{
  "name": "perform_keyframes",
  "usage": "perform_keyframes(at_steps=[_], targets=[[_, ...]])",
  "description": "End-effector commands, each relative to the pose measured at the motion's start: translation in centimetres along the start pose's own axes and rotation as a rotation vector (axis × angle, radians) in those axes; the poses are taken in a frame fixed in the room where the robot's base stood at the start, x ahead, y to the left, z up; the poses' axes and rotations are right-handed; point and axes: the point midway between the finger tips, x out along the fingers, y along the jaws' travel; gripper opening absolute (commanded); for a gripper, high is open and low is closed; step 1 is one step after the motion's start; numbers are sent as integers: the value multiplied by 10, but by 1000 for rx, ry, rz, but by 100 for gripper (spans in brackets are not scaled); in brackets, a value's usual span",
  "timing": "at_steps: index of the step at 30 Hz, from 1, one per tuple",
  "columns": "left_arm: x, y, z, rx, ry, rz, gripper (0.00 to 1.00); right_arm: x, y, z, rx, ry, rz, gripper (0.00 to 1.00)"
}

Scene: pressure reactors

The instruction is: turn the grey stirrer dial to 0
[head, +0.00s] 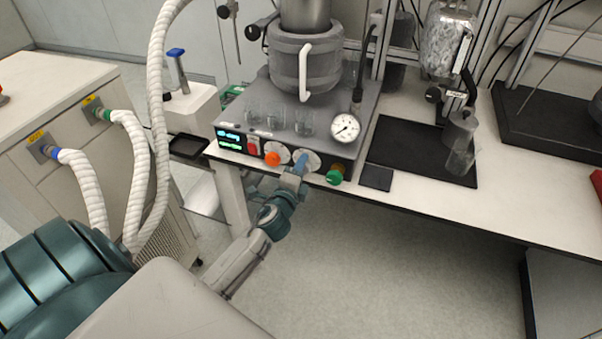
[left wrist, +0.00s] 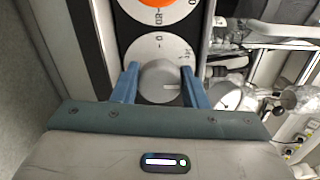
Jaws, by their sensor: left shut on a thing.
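The grey stirrer dial (left wrist: 160,80) sits on a white round scale plate (left wrist: 158,50) in the left wrist view. My left gripper (left wrist: 160,84) has a blue finger on each side of the dial and is shut on it. A light pointer line on the dial points to the right of the picture. In the head view my left gripper (head: 302,165) is at the reactor's front panel, covering most of the dial. The scale plate (head: 313,161) shows behind the fingers. My right gripper is in neither view.
The orange dial (head: 272,158) is close to the left of my gripper, with a red switch (head: 253,146) further left. A green knob (head: 334,177) is close to the right. Several glass beakers (head: 304,124) and a pressure gauge (head: 345,128) stand above. The floor in front is clear.

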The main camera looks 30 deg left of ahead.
Motion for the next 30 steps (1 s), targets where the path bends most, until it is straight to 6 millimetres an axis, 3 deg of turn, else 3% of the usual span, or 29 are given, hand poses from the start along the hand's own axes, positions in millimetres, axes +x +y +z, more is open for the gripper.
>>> perform_keyframes(at_steps=[23, 30], targets=[[0, 6, -1, -736, 0, 1, 17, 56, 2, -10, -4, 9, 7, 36], [0, 7, -2, -965, -1, 0, 17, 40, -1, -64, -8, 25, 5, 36]])
